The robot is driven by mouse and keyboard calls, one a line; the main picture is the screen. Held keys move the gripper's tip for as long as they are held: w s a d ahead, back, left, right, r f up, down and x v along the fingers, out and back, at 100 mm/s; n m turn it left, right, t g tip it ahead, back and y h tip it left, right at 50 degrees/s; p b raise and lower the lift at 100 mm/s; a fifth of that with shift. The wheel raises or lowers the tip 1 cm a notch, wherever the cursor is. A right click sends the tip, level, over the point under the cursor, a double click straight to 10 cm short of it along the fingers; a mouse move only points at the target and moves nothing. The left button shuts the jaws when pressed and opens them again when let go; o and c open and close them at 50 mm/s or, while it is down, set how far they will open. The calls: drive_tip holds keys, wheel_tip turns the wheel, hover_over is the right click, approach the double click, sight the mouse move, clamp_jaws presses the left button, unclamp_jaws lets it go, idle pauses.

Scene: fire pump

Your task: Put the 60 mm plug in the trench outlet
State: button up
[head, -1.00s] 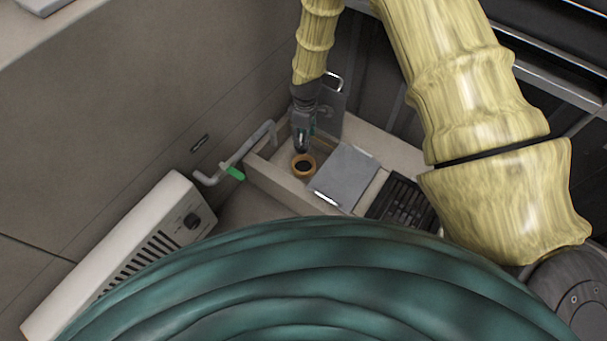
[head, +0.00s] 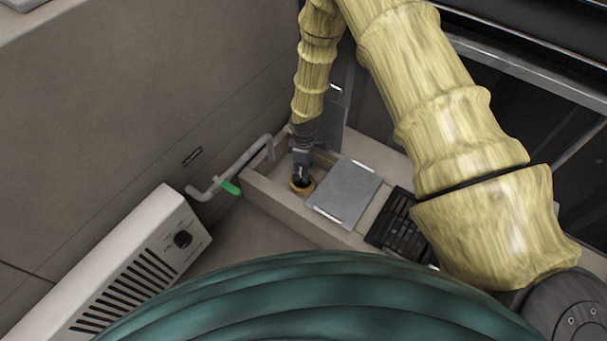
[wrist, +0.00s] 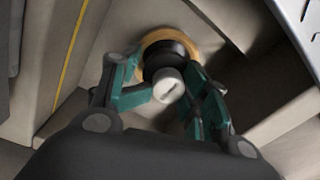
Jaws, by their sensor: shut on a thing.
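The plug (wrist: 168,80) has a pale slotted knob on a black body. My gripper (wrist: 168,88) is shut on it, with a green-and-black finger on each side of the knob. The trench outlet is an orange-tan ring (wrist: 182,36) in the trench floor. In the wrist view the plug's black body overlaps the ring. In the head view my gripper (head: 302,172) points down at the ring (head: 296,190), with the dark plug at the ring's opening. How deep the plug sits is hidden.
A grey cover plate (head: 345,193) lies over the trench to the right of the outlet, with a black grating (head: 392,217) beyond it. A grey pipe with a green handle (head: 230,187) stands left. A white slotted heater (head: 135,265) and a large green ribbed shape (head: 320,300) fill the foreground.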

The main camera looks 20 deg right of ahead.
drive_tip(key=shift+f+b, duration=0.3)
drive_tip(key=shift+f, duration=0.75)
drive_tip(key=shift+f, duration=0.1)
drive_tip(key=o, duration=1.3)
drive_tip(key=shift+o, duration=0.2)
wheel_tip(320, 180, up, 12)
drive_tip(key=p, duration=0.6)
drive_tip(key=shift+w+d, duration=0.1)
drive_tip(key=shift+w, duration=0.05)
